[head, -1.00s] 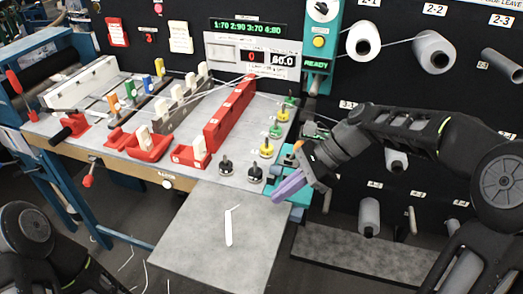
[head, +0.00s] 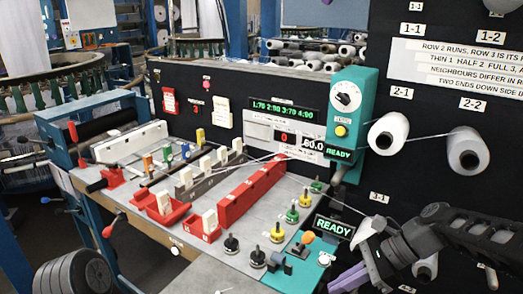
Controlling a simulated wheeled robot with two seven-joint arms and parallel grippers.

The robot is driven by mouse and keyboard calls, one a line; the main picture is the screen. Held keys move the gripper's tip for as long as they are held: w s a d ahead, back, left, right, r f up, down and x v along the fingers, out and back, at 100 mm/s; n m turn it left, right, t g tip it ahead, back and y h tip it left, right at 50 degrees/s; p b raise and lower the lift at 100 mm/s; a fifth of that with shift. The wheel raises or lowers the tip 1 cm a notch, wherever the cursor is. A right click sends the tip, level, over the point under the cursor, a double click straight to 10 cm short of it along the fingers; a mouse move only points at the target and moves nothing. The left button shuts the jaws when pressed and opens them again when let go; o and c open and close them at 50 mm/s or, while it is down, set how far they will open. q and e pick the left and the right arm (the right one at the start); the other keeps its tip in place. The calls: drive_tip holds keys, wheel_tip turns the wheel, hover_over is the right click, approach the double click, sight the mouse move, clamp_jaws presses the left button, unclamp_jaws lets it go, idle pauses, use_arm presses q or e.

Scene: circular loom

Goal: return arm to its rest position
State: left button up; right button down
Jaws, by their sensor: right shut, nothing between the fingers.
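My right arm comes in from the lower right. My right gripper (head: 347,280) has purple fingers, which are shut and empty and point down and left near the bottom edge. It is right of the teal unit (head: 292,274) at the bench's right end and appears apart from it. My left gripper is out of view; only a dark round part of my left arm shows at the lower left.
The bench (head: 200,262) holds red trays (head: 198,229), a long red bar (head: 250,190) and several coloured knobs (head: 277,232). A teal control box (head: 345,112) and white spools (head: 388,133) are on the black panel (head: 440,165). Thread runs across to the spools.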

drive_tip(key=w+d+f+n+t+h, duration=0.3)
drive_tip(key=w+f+n, duration=0.1)
drive_tip(key=w+f, duration=0.25)
wheel_tip(320, 180, down, 13)
drive_tip(key=s+n+h, duration=0.2)
drive_tip(key=n, duration=0.2)
drive_tip(key=s+a+f+n+g, duration=0.1)
drive_tip(key=s+a+f+n, duration=0.2)
drive_tip(key=s, duration=0.4)
drive_tip(key=s+a+f+n+g, duration=0.1)
drive_tip(key=s+a+f+n, duration=0.1)
drive_tip(key=s+a+f, duration=0.3)
drive_tip(key=s+a+f+n, duration=0.3)
drive_tip(key=s+a+f, duration=0.2)
drive_tip(key=s+f, duration=0.4)
drive_tip(key=shift+s+f+n+g, duration=0.15)
drive_tip(key=shift+s+n+g, duration=0.2)
drive_tip(key=shift+s, duration=0.85)
drive_tip(key=shift+w, duration=0.1)
